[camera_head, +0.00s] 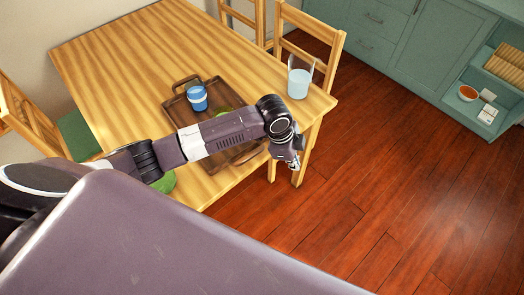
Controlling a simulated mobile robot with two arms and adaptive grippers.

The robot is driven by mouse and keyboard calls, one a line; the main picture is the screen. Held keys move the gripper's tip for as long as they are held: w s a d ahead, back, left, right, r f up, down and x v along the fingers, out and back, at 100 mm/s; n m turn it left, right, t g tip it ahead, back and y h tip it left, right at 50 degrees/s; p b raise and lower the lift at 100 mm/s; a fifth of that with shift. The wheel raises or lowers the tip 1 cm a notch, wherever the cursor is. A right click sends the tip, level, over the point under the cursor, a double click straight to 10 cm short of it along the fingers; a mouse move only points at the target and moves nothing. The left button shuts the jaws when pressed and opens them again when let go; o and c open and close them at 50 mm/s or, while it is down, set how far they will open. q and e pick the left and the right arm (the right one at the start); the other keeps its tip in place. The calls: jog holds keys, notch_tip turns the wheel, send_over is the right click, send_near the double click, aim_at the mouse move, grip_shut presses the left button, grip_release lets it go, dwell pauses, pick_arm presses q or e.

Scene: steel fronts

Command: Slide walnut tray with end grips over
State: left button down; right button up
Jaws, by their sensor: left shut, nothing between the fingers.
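The walnut tray (178,112) lies on the striped wooden table, partly hidden by my left arm. One end grip shows at its far left end. A blue cup (197,98) with a white band stands on the tray, and a green thing beside it is mostly covered by my arm. My left gripper (293,164) is shut and empty, pointing down past the table's near right edge, to the right of the tray and apart from it. My right gripper is not in view.
A glass of pale liquid (299,83) stands near the table's right corner. Wooden chairs stand at the far side (310,38) and left (33,117). Green cabinets (420,45) with an open shelf line the back right. The red wooden floor (390,180) at right is clear.

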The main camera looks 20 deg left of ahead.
pick_arm(q)
jog(key=s+a+r+m+g+y, duration=0.1)
jog(key=s+a+r+m, duration=0.1)
jog(key=r, duration=0.2)
jog(key=s+a+r+m+y+p, duration=0.1)
jog(key=a+r+m, duration=0.1)
jog(key=r, duration=0.2)
jog(key=s+a+r+m+g+y, duration=0.1)
jog(key=s+a+r+m, duration=0.15)
jog(key=r, duration=0.25)
jog(key=shift+w+a+f+p, duration=0.45)
jog(key=shift+a+f, duration=0.1)
jog(key=shift+f, duration=1.15)
jog(key=shift+w+a+f+p, duration=0.4)
jog(key=shift+a+f, duration=0.1)
jog(key=shift+f, duration=1.25)
jog(key=shift+w+a+f+p, duration=0.45)
jog(key=shift+a+f, duration=0.1)
jog(key=shift+f, duration=1.15)
